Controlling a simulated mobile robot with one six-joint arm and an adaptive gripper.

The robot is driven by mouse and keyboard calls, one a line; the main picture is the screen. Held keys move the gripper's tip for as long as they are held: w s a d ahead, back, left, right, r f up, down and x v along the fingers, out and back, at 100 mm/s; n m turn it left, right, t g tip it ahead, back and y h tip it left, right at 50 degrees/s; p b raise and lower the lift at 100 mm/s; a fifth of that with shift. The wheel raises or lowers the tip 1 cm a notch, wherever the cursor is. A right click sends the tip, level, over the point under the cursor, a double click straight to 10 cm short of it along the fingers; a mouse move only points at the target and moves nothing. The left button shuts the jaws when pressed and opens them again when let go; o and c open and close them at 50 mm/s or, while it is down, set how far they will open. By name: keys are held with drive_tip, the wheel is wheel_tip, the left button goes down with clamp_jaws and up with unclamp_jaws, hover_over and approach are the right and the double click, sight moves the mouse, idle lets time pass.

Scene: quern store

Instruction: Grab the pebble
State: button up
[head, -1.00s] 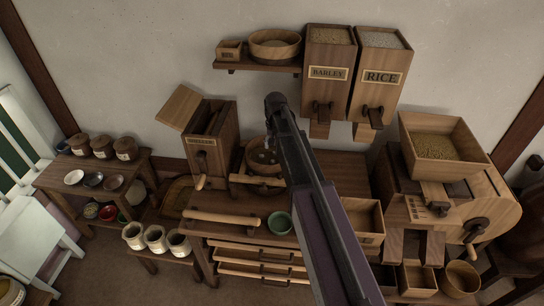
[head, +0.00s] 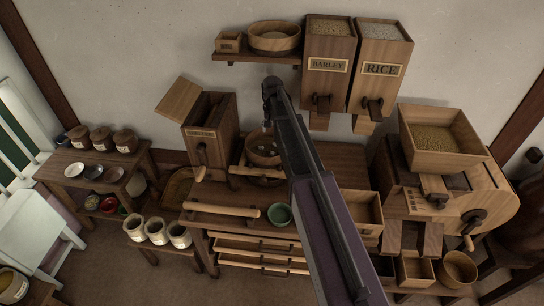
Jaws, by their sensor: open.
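I cannot make out a pebble for certain in the head view. My gripper (head: 267,124) is small and dark, hanging from the end of my arm. It appears over the back rim of a round wooden bowl (head: 262,150) on the workbench, apparently open with nothing visible in it. My arm crosses the middle of the view and hides part of the bench behind it. The bowl's inside is dim, and its right side is partly covered by my arm.
A green bowl (head: 279,214) sits on the bench by a wooden roller (head: 222,209). Barley (head: 328,66) and rice (head: 381,70) bins hang on the wall. A mill with a hopper (head: 441,157) stands at right. Drawers (head: 259,253) stick out below. Crocks (head: 156,231) stand at left.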

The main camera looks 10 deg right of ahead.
drive_tip(key=b, duration=0.7)
hover_over(272, 152)
drive_tip(key=shift+s+f, duration=0.15)
drive_tip(key=shift+f, duration=3.6)
drive_tip(key=shift+f+b, duration=2.6)
drive_tip(key=shift+c, duration=0.2)
drive_tip(key=c, duration=0.9)
